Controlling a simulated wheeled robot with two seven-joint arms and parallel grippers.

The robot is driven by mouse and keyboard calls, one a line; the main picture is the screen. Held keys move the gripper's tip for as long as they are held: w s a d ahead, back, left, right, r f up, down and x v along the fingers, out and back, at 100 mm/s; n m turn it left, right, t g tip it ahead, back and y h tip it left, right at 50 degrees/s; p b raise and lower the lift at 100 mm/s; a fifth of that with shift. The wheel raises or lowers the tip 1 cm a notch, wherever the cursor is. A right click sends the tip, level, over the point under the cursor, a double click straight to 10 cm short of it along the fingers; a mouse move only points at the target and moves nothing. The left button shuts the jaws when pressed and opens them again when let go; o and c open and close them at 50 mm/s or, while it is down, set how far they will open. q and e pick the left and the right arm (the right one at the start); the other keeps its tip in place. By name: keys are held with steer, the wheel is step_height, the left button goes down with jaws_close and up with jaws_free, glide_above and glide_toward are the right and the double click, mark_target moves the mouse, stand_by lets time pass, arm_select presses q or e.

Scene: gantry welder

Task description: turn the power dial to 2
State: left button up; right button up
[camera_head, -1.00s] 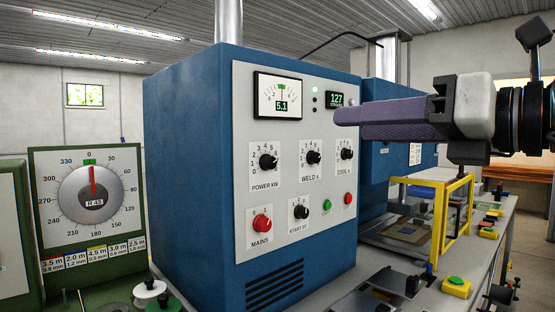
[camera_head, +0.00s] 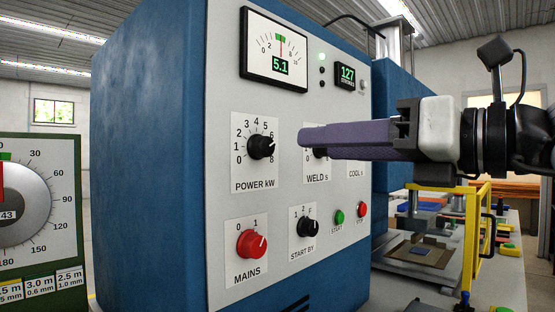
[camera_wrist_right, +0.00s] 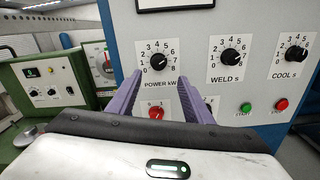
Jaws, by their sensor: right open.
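The power dial (camera_head: 261,147) is a black knob on a white 0–8 scale marked POWER kW. Its white pointer line aims to the upper right, around 6 or 7. It also shows in the right wrist view (camera_wrist_right: 158,62), just beyond and between the fingertips. My right gripper (camera_head: 304,138) comes in from the right with purple fingers, in front of the panel and right of the dial, overlapping the WELD s knob. In the right wrist view the right gripper (camera_wrist_right: 157,84) is open, with nothing between its fingers. My left gripper is not in view.
The blue cabinet's panel (camera_head: 222,190) also carries a 5.1 meter (camera_head: 274,51), the red MAINS knob (camera_head: 252,244), the START BY knob (camera_head: 307,226), and green (camera_head: 339,217) and red (camera_head: 362,209) buttons. A yellow frame (camera_head: 472,235) stands on the bench at right. A green gauge box (camera_head: 60,215) is at left.

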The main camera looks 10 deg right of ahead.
mark_target(269, 145)
steer(key=p+x, duration=0.1)
steer(key=x, duration=0.3)
steer(key=p+x, duration=0.1)
steer(key=x, duration=0.3)
steer(key=shift+a+r, duration=0.2)
steer(key=shift+r, duration=0.05)
steer(key=shift+w+a+f+p, duration=0.1)
steer(key=shift+w+a+p, duration=0.25)
steer(key=shift+w, duration=0.15)
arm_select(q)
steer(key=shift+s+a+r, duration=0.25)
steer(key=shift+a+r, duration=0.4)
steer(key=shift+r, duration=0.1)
arm_select(e)
steer(key=c, duration=1.1)
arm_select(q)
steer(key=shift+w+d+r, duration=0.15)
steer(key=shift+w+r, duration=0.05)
arm_select(e)
steer(key=shift+o, duration=0.2)
